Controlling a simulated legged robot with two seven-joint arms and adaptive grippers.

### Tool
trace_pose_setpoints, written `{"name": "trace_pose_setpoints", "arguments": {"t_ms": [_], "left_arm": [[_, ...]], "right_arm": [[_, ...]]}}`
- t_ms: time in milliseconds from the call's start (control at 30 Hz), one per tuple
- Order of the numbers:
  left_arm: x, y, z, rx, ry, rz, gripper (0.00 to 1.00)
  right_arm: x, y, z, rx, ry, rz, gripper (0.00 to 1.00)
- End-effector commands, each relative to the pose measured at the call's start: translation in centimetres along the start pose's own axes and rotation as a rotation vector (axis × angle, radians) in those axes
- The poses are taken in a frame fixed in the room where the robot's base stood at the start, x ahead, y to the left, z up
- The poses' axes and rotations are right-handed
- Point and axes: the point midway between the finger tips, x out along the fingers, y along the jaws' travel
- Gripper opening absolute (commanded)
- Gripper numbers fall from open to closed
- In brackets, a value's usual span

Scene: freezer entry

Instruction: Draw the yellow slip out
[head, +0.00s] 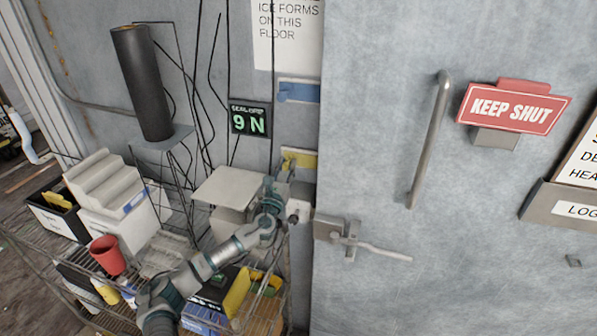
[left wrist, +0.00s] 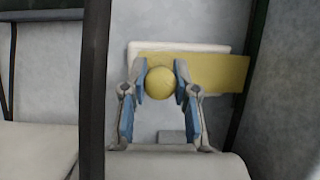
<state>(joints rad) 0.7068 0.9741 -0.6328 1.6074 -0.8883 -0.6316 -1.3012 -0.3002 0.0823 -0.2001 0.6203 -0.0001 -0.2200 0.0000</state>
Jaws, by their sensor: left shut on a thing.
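The yellow slip (head: 304,158) shows on the wall beside the door, over a pale plate. In the left wrist view the yellow slip (left wrist: 226,72) is a flat strip reaching right past a white plate (left wrist: 190,47). A round yellow knob (left wrist: 160,83) is in front of the slip's left part. My left gripper (head: 286,167) has its blue-padded fingers closed on either side of this knob, as the left wrist view shows (left wrist: 160,76). Whether the knob is joined to the slip is hidden. My right gripper is out of view.
A blue slip (head: 298,92) is above the yellow one. The grey door (head: 380,160), with its handle and latch lever (head: 380,250), is close on the right. A wire shelf with bins, a red cup (head: 107,255) and a grey box (head: 228,187) stands left and below.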

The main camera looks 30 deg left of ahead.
Motion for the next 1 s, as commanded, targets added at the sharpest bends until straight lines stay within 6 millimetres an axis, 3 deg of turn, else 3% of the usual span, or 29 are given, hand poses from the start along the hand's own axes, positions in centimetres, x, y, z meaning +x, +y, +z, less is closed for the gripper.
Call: {"name": "trace_pose_setpoints", "arguments": {"t_ms": [233,267,367,733,867,1000], "left_arm": [[0.1,0.1,0.4,-0.001,-0.006,0.001,0.00],[0.1,0.1,0.3,-0.001,-0.006,0.001,0.31],[0.1,0.0,0.3,-0.001,-0.005,0.001,0.54],[-0.4,-0.1,0.1,0.000,-0.002,-0.003,0.54],[-2.4,-0.1,-0.1,0.001,0.001,-0.004,0.54],[-5.6,-0.1,-0.1,0.001,0.002,-0.006,0.54]], "right_arm": [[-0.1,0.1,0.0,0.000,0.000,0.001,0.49],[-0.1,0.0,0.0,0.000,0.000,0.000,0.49],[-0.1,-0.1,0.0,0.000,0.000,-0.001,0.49],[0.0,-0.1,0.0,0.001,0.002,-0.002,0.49],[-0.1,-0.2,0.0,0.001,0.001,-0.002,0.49],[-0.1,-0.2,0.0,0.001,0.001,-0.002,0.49]]}}
